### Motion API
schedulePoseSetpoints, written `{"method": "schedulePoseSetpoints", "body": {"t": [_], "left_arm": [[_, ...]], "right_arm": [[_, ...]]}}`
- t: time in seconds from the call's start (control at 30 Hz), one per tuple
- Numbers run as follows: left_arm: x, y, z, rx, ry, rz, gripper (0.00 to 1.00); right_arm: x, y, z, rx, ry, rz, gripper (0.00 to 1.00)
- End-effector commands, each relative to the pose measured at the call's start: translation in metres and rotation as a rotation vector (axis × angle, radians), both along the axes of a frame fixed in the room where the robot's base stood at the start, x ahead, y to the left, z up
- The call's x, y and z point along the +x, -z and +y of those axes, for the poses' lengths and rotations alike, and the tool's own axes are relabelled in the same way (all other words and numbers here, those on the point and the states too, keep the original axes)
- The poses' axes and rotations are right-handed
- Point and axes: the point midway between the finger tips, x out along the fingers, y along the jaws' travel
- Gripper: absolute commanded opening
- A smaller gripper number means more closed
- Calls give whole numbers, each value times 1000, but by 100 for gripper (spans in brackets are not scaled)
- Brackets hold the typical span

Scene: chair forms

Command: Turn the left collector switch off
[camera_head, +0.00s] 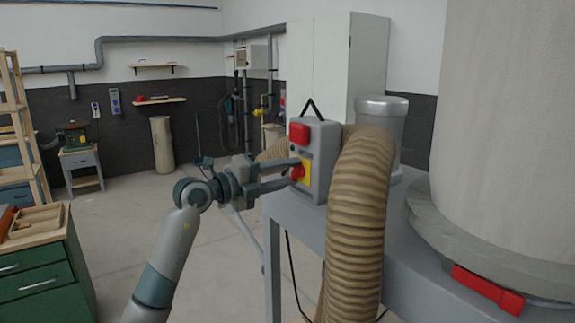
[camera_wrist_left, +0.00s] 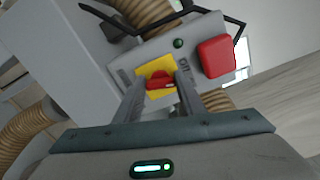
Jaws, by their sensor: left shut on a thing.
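The collector switch is a red knob (camera_head: 297,173) on a yellow plate (camera_head: 306,170), set in a grey switch box (camera_head: 322,150) with a larger red button (camera_head: 299,133) above it. My left gripper (camera_head: 294,171) reaches in from the left, its two fingers at the knob. In the left wrist view the red knob (camera_wrist_left: 159,81) sits between the fingertips of my left gripper (camera_wrist_left: 160,86), which are shut on it. The red button (camera_wrist_left: 216,57) and a small green light (camera_wrist_left: 178,43) lie beside the yellow plate. My right gripper is not in view.
A thick ribbed tan hose (camera_head: 357,220) hangs close to the right of the switch box. A grey metal canister (camera_head: 382,125) and a large pale collector drum (camera_head: 510,130) stand behind and right. A green drawer cabinet (camera_head: 40,270) is at the lower left; open floor lies between.

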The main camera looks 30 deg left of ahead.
Motion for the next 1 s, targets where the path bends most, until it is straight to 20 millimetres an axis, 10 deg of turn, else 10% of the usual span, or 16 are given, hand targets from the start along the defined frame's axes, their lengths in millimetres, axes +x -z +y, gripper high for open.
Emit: {"method": "schedulePoseSetpoints", "body": {"t": [0.97, 1.0], "left_arm": [[0, 2, 0, -280, 0, 117, 14], [0, 2, 0, -280, 0, 117, 41]], "right_arm": [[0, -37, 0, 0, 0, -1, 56], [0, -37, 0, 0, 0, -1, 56]]}}
